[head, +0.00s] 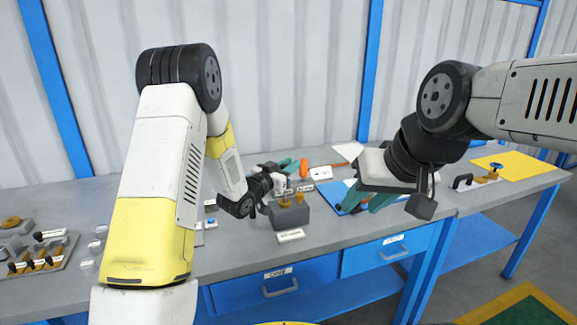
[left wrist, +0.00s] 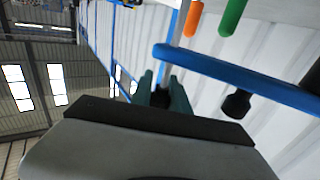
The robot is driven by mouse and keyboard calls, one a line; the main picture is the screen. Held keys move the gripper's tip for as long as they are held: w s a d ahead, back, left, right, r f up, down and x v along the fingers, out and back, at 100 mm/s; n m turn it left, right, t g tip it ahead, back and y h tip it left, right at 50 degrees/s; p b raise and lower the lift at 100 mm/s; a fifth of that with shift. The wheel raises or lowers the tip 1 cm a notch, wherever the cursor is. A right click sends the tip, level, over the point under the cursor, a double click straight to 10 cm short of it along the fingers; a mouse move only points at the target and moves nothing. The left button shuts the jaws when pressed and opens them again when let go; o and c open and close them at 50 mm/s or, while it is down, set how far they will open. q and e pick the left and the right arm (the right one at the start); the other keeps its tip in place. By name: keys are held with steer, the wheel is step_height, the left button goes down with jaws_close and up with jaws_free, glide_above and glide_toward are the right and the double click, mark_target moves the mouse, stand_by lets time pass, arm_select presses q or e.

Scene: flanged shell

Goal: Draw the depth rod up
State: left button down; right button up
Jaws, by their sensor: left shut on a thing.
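My left gripper (head: 290,166) is at the bench, just above and behind a dark grey block (head: 290,217) with brass-coloured parts (head: 286,202) on top. In the left wrist view its teal fingers (left wrist: 164,94) are shut on a small dark piece (left wrist: 160,98). A thin grey bar rises above them there; I cannot tell whether it is the depth rod or joined to the held piece. The rod is not clear in the head view, where the gripper and wrist hide part of that area. My right gripper (head: 370,197) has its teal fingers apart over a blue mat (head: 340,197).
A white label card (head: 291,235) lies in front of the block. An orange handle (head: 304,168) lies behind it. A tray of brass-tipped parts (head: 40,257) is at the left. A yellow mat (head: 515,167) lies at the far right. Drawers (head: 280,285) are under the bench.

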stand_by(0.9)
arm_select(q)
steer(key=shift+r, duration=2.5)
steer(key=c, duration=1.2)
jaws_free()
steer(key=shift+c, duration=0.2)
steer(key=v, duration=0.8)
steer(key=shift+w, duration=0.1)
